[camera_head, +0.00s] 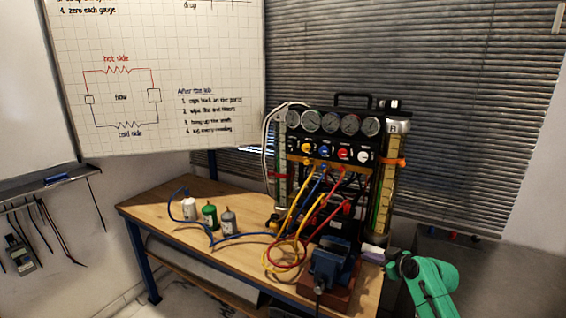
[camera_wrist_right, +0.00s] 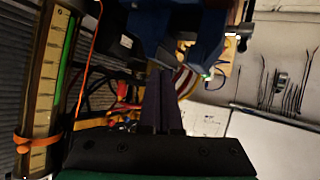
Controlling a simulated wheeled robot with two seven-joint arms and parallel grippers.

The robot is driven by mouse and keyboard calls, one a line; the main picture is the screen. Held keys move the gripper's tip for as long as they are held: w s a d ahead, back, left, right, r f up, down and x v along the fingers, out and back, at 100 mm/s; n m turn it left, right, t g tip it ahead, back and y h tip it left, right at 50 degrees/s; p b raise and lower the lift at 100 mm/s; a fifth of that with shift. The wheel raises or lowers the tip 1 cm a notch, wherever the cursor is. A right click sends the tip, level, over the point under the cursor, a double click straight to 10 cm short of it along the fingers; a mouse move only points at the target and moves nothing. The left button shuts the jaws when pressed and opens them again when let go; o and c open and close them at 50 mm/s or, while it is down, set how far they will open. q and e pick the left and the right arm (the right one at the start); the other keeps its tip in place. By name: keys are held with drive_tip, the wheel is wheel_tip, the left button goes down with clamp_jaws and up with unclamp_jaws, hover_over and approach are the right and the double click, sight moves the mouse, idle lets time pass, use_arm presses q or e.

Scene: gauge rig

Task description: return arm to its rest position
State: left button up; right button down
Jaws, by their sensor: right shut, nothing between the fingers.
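My right arm (camera_head: 428,285), with green links, comes in at the lower right of the head view. Its gripper (camera_head: 376,253) is beside the right end of the wooden bench (camera_head: 165,207), close to the blue vise (camera_head: 332,266). In the right wrist view the dark fingers (camera_wrist_right: 161,98) are together with nothing between them. The blue vise (camera_wrist_right: 190,35) shows just beyond them in that view. My left arm and gripper are not in view.
The gauge rig (camera_head: 325,146), with dials, coloured knobs and hoses, stands behind the vise. Looped yellow and red hoses (camera_head: 290,250) lie left of the vise. Several small bottles (camera_head: 209,215) stand at the bench's left. The bench front between bottles and hoses is mostly clear.

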drive_tip(key=w+d+r+m+t+h, duration=0.1)
drive_tip(key=d+r+m+t+h, duration=0.15)
drive_tip(key=d+r+t, duration=0.4)
drive_tip(key=w+d+r+m+t+h, duration=0.1)
drive_tip(key=w+d+r+h, duration=0.2)
drive_tip(key=r, duration=0.6)
drive_tip(key=s+a+f+g, duration=0.1)
drive_tip(key=s+f+g, duration=0.15)
drive_tip(key=f, duration=0.95)
drive_tip(key=s+f+g, duration=0.2)
drive_tip(key=s+f, duration=0.1)
drive_tip(key=f, duration=0.9)
drive_tip(key=s+a+f+g+b, duration=0.1)
drive_tip(key=s+f+g, duration=0.1)
drive_tip(key=s+f, duration=0.6)
drive_tip(key=s+a+f+g+b, duration=0.15)
drive_tip(key=s+f, duration=0.25)
drive_tip(key=f, duration=0.8)
drive_tip(key=s+a+f+g, duration=0.3)
drive_tip(key=s+f+g, duration=0.2)
drive_tip(key=s+f, duration=1.2)
drive_tip(key=s+a+f+g, duration=0.1)
drive_tip(key=s+f+g, duration=0.1)
drive_tip(key=s, duration=1)
drive_tip(key=s+a+f+m+g, duration=0.1)
drive_tip(key=s+a+f+g, duration=0.1)
drive_tip(key=s, duration=1.1)
drive_tip(key=shift+s+f+g, duration=0.25)
drive_tip(key=shift+f+g, duration=0.1)
drive_tip(key=shift+f, duration=0.55)
